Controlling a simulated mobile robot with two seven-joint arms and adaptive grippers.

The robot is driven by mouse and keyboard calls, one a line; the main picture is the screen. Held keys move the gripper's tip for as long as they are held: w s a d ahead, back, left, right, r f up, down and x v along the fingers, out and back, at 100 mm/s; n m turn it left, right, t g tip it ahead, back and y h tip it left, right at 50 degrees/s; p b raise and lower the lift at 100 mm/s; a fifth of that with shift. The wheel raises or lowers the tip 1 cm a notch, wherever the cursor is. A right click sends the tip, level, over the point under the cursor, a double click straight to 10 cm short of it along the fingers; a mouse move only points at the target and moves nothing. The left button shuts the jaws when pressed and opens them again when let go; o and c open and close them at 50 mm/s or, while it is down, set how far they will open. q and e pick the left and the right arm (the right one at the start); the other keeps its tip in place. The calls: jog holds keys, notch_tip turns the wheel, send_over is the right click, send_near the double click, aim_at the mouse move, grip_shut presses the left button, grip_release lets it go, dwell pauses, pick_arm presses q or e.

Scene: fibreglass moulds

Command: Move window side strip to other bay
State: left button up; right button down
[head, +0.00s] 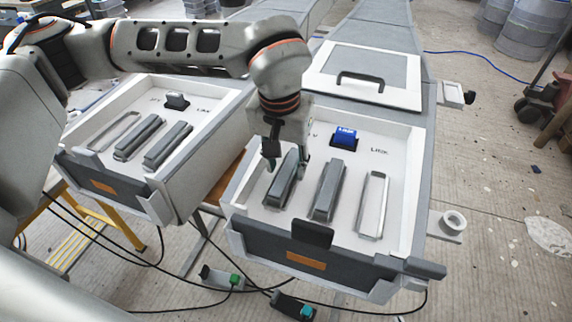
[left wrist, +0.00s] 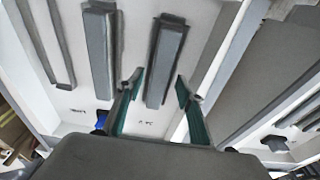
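My left gripper (head: 286,162) points down into the right bay (head: 345,232), over its leftmost dark grey strip (head: 283,184). In the left wrist view the open fingers (left wrist: 158,88) stand either side of the near end of this strip (left wrist: 166,62), with gaps visible; I cannot tell their height above it. A second grey strip (head: 327,192) lies beside it, then an empty-looking outlined slot (head: 372,204). The left bay (head: 135,185) holds two grey strips (head: 138,138) (head: 167,145) and an empty-looking slot (head: 114,132) at its left. My right gripper is not seen.
Raised walls and a gap separate the bays. A panel with a black handle (head: 360,80) lies behind. Cables and a yellow ladder (head: 85,238) are below.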

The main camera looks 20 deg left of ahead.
aim_at(283, 177)
pick_arm(q)
notch_tip(283, 177, up, 11)
jog(key=s, duration=0.1)
jog(key=shift+s+r, duration=0.15)
jog(key=shift+s, duration=0.25)
